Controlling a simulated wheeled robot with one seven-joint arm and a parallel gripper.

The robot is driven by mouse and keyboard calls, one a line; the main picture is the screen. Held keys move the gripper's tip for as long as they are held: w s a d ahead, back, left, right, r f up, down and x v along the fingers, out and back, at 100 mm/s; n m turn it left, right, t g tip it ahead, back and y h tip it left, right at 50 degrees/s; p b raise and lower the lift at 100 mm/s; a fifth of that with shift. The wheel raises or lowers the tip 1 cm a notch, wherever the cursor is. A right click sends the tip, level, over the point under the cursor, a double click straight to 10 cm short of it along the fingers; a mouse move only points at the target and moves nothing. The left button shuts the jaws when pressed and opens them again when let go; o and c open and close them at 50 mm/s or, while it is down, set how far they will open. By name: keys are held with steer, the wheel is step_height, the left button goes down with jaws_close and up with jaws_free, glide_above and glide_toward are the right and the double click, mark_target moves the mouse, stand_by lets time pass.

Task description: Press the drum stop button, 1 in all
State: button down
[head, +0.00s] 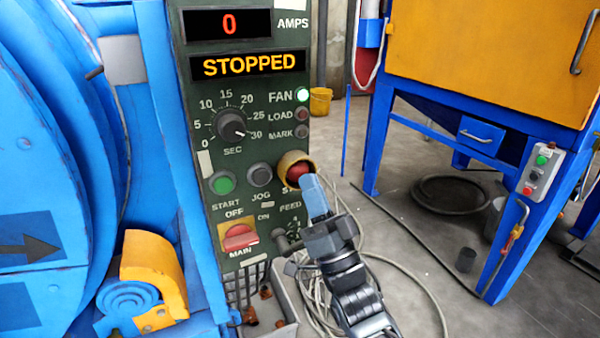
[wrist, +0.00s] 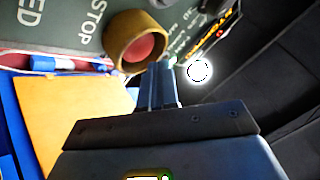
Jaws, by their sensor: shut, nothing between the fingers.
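The red stop button (head: 297,172) sits inside a yellow collar (head: 287,160) at the right edge of the green control panel (head: 245,110). In the wrist view the red button (wrist: 138,47) shows inside its round yellow collar (wrist: 122,30), next to the word STOP. My gripper (head: 314,190) is shut and empty, with its blue-grey fingertips close to the button and partly covering the STOP label. In the wrist view my gripper (wrist: 162,75) points at the collar's lower right edge. I cannot tell whether it touches. The panel display (head: 248,66) reads STOPPED, and the amps display (head: 228,23) reads 0.
A green start button (head: 222,183), a jog button (head: 259,175), a dial (head: 230,125) and a red main switch (head: 240,238) are close by on the panel. The blue drum (head: 50,150) stands at left. A blue and orange cabinet (head: 490,60) stands at right. Cables (head: 400,270) lie on the floor.

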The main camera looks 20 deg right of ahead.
steer(key=shift+s, duration=0.1)
steer(key=s+p, duration=0.1)
steer(key=s, duration=0.3)
steer(key=shift+s+p, duration=0.4)
stand_by(0.6)
steer(key=s+f+g+h, duration=0.2)
steer(key=s+f+g, duration=0.1)
steer(key=s+f, duration=0.55)
steer(key=s+n+g, duration=0.6)
steer(key=s+g, duration=0.3)
steer(key=s, duration=2.1)
step_height(320, 180, up, 26)
steer(key=p, duration=2.6)
steer(key=shift+a+f+h, duration=0.15)
steer(key=shift+h, duration=0.25)
